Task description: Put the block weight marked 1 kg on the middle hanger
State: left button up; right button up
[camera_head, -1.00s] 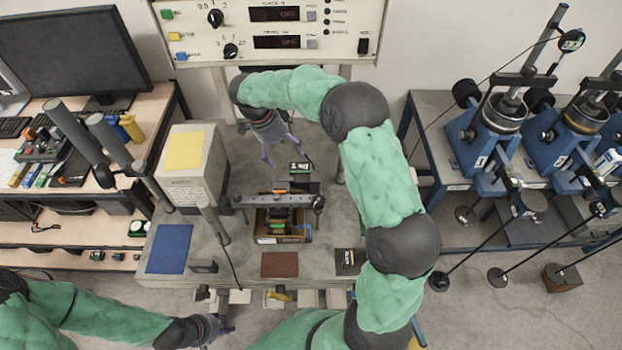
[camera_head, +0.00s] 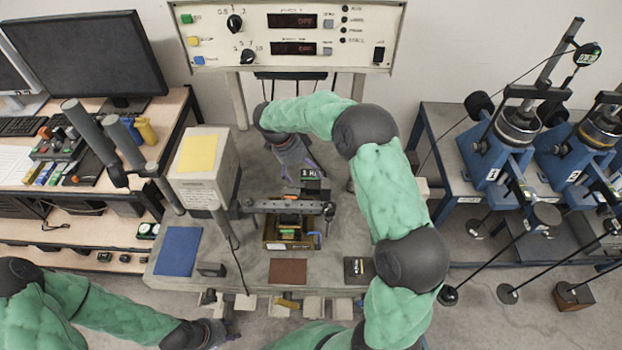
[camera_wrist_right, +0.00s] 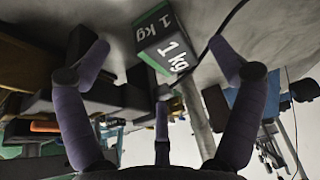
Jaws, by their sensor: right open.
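The block weight marked 1 kg (camera_wrist_right: 165,38) shows in the right wrist view as a dark block with white lettering and a green edge. It lies ahead, between the spread fingers of my right gripper (camera_wrist_right: 160,53), with no visible contact. In the head view the block (camera_head: 311,173) sits at the back of the bench, and my right gripper (camera_head: 301,171) is open just beside it. My left gripper (camera_head: 216,332) is low at the front left, apart from the block; its jaw opening is unclear. I cannot make out which part is the middle hanger.
A grey crossbar (camera_head: 270,206) spans above an open tray (camera_head: 270,244) in front of the block. A beige box (camera_head: 203,185) stands left of it.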

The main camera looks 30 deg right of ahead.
aim_at(309, 176)
jog(key=x, duration=0.3)
jog(key=shift+s+d+f, duration=0.1)
jog(key=shift+d+f, duration=0.05)
jog(key=shift+f, duration=0.2)
jog(key=shift+c, duration=0.2)
jog(key=c, duration=1.5)
jog(key=shift+r, duration=0.15)
jog(key=shift+c, duration=1.2)
jog(key=shift+r, duration=0.1)
